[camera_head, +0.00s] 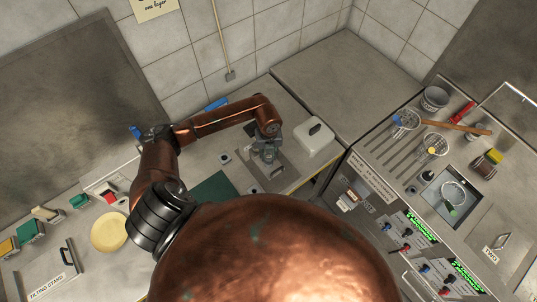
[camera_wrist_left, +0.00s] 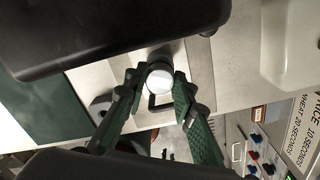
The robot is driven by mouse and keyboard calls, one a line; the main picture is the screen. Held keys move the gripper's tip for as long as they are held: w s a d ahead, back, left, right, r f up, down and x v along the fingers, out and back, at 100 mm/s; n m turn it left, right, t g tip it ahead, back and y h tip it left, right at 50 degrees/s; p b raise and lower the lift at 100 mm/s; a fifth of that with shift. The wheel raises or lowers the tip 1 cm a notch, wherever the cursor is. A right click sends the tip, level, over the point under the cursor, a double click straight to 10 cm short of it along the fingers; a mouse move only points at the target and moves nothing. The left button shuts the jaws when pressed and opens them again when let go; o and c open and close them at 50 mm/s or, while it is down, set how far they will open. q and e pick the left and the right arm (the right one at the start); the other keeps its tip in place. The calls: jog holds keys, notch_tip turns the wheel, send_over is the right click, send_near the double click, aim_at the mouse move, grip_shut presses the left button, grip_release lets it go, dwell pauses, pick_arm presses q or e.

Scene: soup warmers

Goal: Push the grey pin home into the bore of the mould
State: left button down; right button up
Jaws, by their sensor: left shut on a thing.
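My left gripper (camera_head: 264,152) points down over a grey plate on the counter at the middle of the head view. In the left wrist view its two green-padded fingers (camera_wrist_left: 158,92) are closed in on a round, pale-topped grey pin (camera_wrist_left: 160,79). The pin is seen nearly end-on, and its lower part is hidden. I cannot make out the mould or its bore; the gripper covers the spot beneath it. I cannot tell how deep the pin sits. My right gripper is not in view.
A white rounded box (camera_head: 314,137) stands close to the right of the gripper. A small grey block with a dark centre (camera_head: 225,157) lies to the left. A dark green mat (camera_head: 213,188) lies nearer. The warmer unit with ladles (camera_head: 407,119) stands at the right.

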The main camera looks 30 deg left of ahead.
aim_at(269, 156)
pick_arm(q)
jog(key=shift+f+b, duration=0.35)
jog(key=shift+f, duration=0.2)
jog(key=c, duration=1.5)
grip_release()
jog(key=shift+c, duration=0.2)
jog(key=shift+r, duration=0.1)
notch_tip(269, 156, up, 12)
